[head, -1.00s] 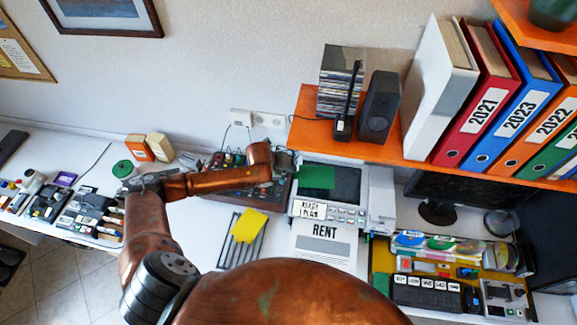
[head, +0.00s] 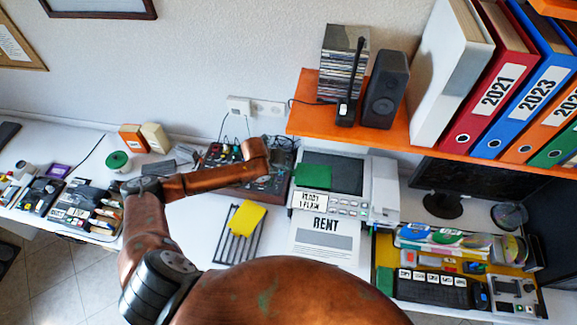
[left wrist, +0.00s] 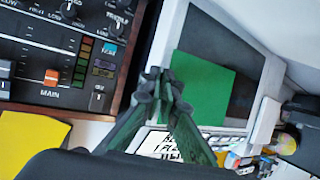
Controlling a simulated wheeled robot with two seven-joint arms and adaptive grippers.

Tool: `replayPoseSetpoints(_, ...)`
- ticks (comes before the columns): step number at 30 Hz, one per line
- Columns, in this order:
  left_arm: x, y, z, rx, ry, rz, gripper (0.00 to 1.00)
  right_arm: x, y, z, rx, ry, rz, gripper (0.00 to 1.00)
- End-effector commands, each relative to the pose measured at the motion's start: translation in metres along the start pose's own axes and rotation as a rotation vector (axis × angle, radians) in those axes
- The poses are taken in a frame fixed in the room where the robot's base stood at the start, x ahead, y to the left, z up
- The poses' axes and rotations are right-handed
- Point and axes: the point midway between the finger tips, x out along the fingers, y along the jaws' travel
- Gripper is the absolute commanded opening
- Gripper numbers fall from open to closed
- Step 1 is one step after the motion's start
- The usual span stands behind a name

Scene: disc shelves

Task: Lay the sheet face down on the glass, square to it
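The green sheet (head: 313,176) has a plain green side up. It overlaps the front left part of the dark scanner glass (head: 347,174) and the pale frame. In the left wrist view the sheet (left wrist: 207,85) looks turned relative to the edges of the glass (left wrist: 243,95). My left gripper (left wrist: 158,82) has its fingertips together at the sheet's left edge and appears shut on it. Whether the sheet touches the glass or hovers just above it, I cannot tell. The sheet's underside is hidden. My right gripper is not in view.
A mixer (head: 272,190) stands left of the scanner. A yellow piece (head: 246,218) lies on a dark rack, and a RENT page (head: 325,240) lies in front of the scanner. An orange shelf (head: 420,153) with a speaker (head: 386,88) and binders overhangs behind and right.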

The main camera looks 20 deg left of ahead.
Motion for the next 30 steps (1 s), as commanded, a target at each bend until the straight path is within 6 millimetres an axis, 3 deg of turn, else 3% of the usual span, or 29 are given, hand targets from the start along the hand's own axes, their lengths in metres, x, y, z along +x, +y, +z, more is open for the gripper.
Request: replayPoseSetpoints(30,0.0116,0.0058,-0.0049,0.000,-0.001,0.001,0.00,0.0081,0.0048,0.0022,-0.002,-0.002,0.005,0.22)
